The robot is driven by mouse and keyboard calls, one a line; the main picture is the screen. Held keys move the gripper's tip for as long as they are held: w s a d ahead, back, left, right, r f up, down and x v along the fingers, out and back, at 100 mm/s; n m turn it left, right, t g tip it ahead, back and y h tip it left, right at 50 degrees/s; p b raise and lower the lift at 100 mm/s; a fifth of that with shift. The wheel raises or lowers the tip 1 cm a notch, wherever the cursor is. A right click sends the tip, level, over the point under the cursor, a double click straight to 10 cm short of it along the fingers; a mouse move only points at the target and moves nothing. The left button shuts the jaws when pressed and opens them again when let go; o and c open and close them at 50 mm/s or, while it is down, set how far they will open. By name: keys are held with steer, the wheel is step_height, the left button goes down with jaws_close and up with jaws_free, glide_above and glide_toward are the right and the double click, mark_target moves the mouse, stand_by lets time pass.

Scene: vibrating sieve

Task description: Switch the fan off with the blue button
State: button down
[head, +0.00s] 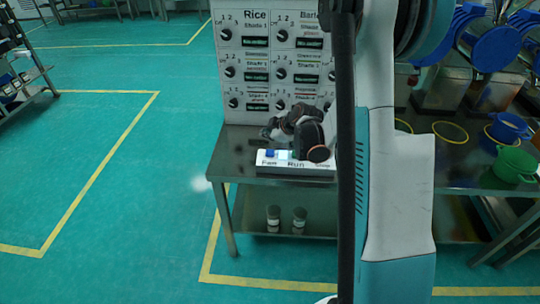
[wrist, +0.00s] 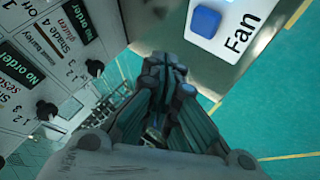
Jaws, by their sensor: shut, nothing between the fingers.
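The blue button (head: 270,153) sits above the word "Fan" at the left end of a low white button box (head: 295,165) on the metal table. In the wrist view the blue button (wrist: 206,21) is at the top, right of centre, clear of the fingers. My gripper (head: 270,131) is just behind the box in the head view, its fingers pointing left. It is shut and empty, and its fingertips (wrist: 164,66) appear apart from the button. My gripper and wrist hide part of the box near "Run" and "Stop".
A white panel (head: 246,58) with several black knobs and "No order" displays stands behind the box. Bowls, including a green one (head: 515,165), stand on the table (head: 238,150) at the right. Two jars (head: 273,218) are on the lower shelf.

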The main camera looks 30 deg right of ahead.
mark_target(268, 153)
steer(key=shift+f+b, duration=1.5)
steer(key=shift+f, duration=0.85)
steer(key=shift+f, duration=0.1)
steer(key=shift+f+b, duration=0.3)
steer(key=shift+b, duration=0.15)
steer(key=shift+f+b, duration=0.45)
stand_by(0.4)
steer(key=shift+r+p, duration=0.55)
steer(key=shift+r, duration=0.4)
steer(key=shift+r+p, duration=1.55)
steer(key=shift+r, duration=0.9)
